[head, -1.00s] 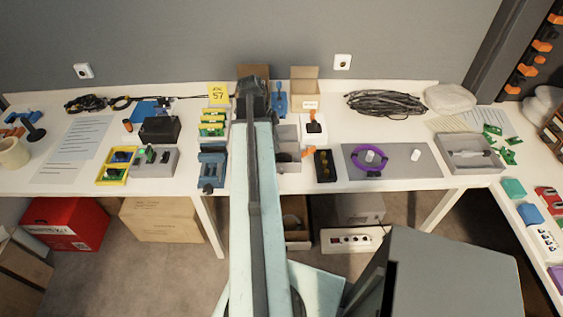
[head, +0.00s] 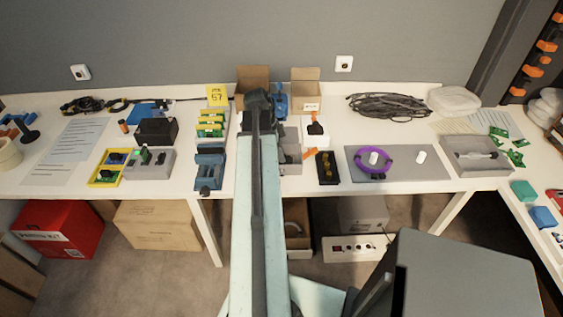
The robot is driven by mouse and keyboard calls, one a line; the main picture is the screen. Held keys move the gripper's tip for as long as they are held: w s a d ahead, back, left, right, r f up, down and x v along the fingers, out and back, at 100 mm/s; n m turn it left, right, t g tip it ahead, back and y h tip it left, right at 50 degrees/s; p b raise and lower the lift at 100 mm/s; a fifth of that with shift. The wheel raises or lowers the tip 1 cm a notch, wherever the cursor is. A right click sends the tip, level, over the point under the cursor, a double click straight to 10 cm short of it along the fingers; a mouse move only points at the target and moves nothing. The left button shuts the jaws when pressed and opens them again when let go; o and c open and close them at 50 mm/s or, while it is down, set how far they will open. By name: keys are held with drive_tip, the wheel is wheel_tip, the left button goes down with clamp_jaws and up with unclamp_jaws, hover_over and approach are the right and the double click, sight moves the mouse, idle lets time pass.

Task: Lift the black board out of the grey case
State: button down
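A small grey case (head: 150,172) stands on the left part of the table, right of a yellow-rimmed tray. Small dark and green parts show in it; I cannot clearly make out a black board among them. Another grey box (head: 291,165) stands just right of my arm and is partly hidden by it; its contents are unclear. My arm reaches from the bottom centre up over the table and ends in a dark joint. My gripper's fingers do not show; they may be hidden behind the arm.
A blue vise (head: 209,170) stands left of my arm. A black block with yellow parts (head: 327,167) and a grey mat (head: 425,168) with a purple ring (head: 390,161) lie right. A grey tray (head: 449,158) is farther right. Open cartons (head: 305,92) stand behind.

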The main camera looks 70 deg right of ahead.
wheel_tip(320, 180, up, 10)
drive_tip(key=p, duration=1)
drive_tip(key=shift+w, duration=0.1)
